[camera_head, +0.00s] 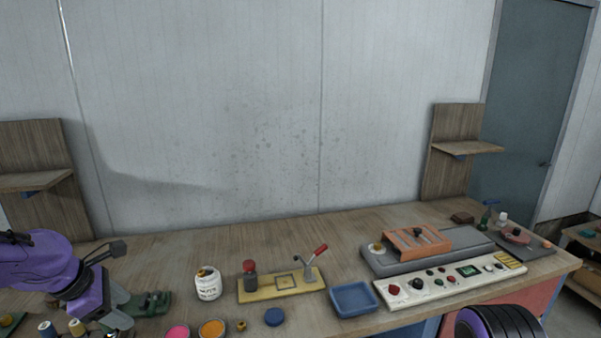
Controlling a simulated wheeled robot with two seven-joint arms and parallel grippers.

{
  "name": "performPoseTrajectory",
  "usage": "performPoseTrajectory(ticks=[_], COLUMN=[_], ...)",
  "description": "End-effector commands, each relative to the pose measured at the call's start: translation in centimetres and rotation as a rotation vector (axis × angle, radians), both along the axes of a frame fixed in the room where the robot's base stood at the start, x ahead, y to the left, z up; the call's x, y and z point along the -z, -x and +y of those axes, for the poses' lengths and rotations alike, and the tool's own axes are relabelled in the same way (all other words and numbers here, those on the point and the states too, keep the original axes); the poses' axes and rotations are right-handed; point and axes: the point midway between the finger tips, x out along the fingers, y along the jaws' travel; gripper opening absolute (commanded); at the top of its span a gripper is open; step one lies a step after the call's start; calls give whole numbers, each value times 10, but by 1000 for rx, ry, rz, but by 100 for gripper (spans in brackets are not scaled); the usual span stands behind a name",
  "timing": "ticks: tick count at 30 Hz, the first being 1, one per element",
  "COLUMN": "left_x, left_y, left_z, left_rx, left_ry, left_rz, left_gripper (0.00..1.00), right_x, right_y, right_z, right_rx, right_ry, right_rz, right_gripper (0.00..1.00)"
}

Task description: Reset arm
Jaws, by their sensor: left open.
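My left gripper (119,307) is at the lower left, on the end of my purple arm. Its grey fingers are open over the left part of the wooden workbench (185,258). A green device (153,303) is right beside the fingers, and I cannot tell whether they touch it. Nothing shows held between the fingers. A purple and black part of my right arm shows at the lower right edge. My right gripper is out of view.
A white jar (208,284), a yellow board (282,286) with a red-handled lever, a blue tray (354,299) and a control panel (455,281) stand along the bench. Pink (178,332) and orange (212,328) pots sit at the front. The bench's back middle is clear.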

Motion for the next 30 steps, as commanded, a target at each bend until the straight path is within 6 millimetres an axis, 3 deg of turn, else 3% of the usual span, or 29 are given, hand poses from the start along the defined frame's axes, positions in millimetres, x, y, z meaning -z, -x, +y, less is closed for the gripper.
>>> performPoseTrajectory(ticks=[8,11,14,17,18,20,24,27,30], left_x=[2,18,55,121,156,208,309,370,418], left_y=[-29,-37,-39,-26,-14,10,84,147,208], left_z=[12,15,16,12,8,1,-20,-37,-53], left_rx=[137,213,325,499,589,728,1009,1167,1280], left_ry=[-234,-375,-563,-803,-902,-1030,-1176,-1162,-1069], left_rz=[-233,-305,-348,-344,-325,-283,-174,-95,-19], left_gripper=[56,56,56,56,56,56,56,56,56], right_x=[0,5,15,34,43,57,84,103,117], right_y=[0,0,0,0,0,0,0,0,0], right_z=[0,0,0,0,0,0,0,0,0], right_rx=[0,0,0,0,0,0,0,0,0], right_ry=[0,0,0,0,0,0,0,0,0], right_rz=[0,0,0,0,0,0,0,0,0], right_gripper=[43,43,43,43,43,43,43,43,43])
